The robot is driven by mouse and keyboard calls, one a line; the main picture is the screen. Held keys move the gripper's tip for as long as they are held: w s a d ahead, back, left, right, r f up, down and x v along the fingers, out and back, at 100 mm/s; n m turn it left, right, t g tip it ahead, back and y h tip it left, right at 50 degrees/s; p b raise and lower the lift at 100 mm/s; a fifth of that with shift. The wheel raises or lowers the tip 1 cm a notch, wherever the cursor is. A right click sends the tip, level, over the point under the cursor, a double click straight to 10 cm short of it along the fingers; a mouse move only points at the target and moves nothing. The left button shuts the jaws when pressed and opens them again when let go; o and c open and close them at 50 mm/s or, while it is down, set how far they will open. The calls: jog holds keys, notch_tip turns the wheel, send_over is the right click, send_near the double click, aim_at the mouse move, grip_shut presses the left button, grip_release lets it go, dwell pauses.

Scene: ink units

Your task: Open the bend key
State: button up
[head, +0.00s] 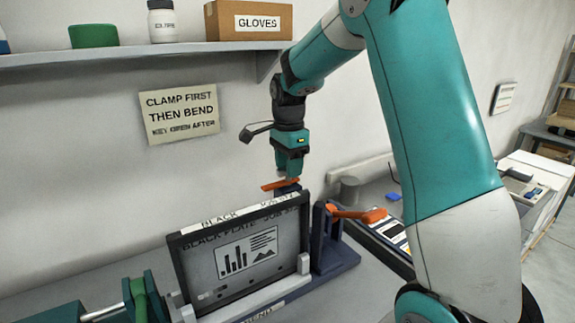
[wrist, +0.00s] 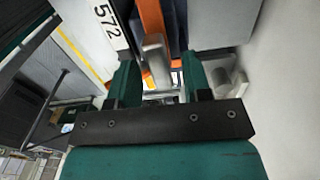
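Two orange levers show in the head view. One lever (head: 279,184) is at the back of the unit, right below my gripper (head: 289,172). The other lever (head: 357,214) sits on the dark blue post at the unit's right end. I cannot tell by a label which is the bend key. My gripper points down. In the wrist view, my gripper (wrist: 160,78) has its teal fingers apart, with a grey metal post (wrist: 155,58) showing between them, nearer the left finger. An orange bar (wrist: 152,18) lies beyond it. Contact is not clear.
A framed black plate (head: 245,258) stands upright in front of my gripper. A wall sign (head: 180,114) reads "Clamp first then bend". A shelf (head: 140,53) with a gloves box (head: 249,20) is above left. A grey cylinder (head: 348,190) stands behind right.

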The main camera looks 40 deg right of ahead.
notch_tip(320, 180, up, 17)
jog(key=b, duration=0.2)
jog(key=shift+r, duration=0.2)
dwell(0.6)
jog(key=s+a+f+n+b, duration=0.1)
jog(key=s+a+f+n, duration=0.3)
jog(key=a+n, duration=0.25)
jog(key=s+a+f+n+b, duration=0.2)
jog(key=s+a+f+n, duration=0.1)
jog(key=a+f+n, duration=0.4)
jog(key=s+a+f+n+y, duration=0.1)
jog(key=s+a+f+n, duration=0.2)
jog(key=s, duration=0.3)
jog(key=s+a+f+n+y+b, duration=0.1)
jog(key=s+a+f+n, duration=0.2)
jog(key=s+a+n, duration=0.2)
jog(key=s+a+f+n+y, duration=0.2)
jog(key=s+a+n, duration=0.3)
jog(key=s, duration=0.3)
jog(key=shift+s+a+f+b, duration=0.2)
jog(key=shift+f+b, duration=0.2)
jog(key=shift+f, duration=0.25)
